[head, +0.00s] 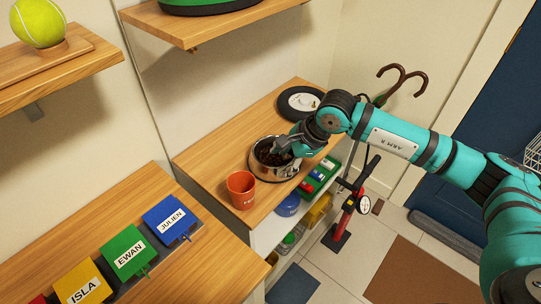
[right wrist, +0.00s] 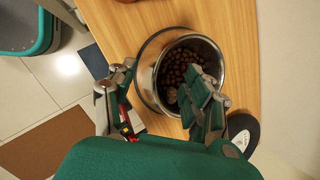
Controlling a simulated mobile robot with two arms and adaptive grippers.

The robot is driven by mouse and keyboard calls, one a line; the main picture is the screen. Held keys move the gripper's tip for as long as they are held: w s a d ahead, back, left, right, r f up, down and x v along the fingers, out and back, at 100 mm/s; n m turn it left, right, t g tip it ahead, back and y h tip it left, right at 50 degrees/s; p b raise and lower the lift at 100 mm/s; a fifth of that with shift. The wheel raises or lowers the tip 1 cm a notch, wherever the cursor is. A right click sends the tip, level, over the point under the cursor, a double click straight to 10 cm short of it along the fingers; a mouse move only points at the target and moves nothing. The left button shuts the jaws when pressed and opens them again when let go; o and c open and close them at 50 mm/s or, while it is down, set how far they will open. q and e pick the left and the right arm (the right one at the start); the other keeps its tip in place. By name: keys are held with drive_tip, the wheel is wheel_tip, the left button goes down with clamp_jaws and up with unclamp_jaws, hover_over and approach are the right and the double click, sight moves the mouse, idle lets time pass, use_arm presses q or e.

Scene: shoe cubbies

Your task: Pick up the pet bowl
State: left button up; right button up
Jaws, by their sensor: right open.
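The pet bowl (head: 268,173) is a shiny metal bowl with brown kibble in it. It stands upright on the wooden top of the low cubby unit. My right gripper (head: 286,146) is at the bowl's back right side in the head view, with its fingers pointing down at it. In the right wrist view, the gripper (right wrist: 163,75) is open. One finger is over the inside of the bowl (right wrist: 149,78), and the other is outside its rim. I cannot tell whether either finger touches it. My left gripper is not in view.
An orange cup (head: 241,190) stands close to the bowl, at its front left. A round black disc (head: 299,103) lies behind it. A wall shelf (head: 205,25) hangs above. A red pump (head: 346,215) stands on the floor at the right.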

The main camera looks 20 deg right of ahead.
sight(274, 168)
drive_tip(key=f, duration=0.1)
drive_tip(key=w+a+f+p, duration=0.1)
drive_tip(key=a+f, duration=0.1)
drive_tip(key=shift+w+a+f, duration=0.25)
drive_tip(key=shift+w, duration=0.05)
drive_tip(key=shift+s+a+f, duration=0.1)
drive_tip(key=shift+f, duration=0.2)
drive_tip(key=shift+o, duration=0.9)
drive_tip(key=shift+f, duration=0.1)
drive_tip(key=shift+s, duration=0.1)
drive_tip(key=c, duration=0.9)
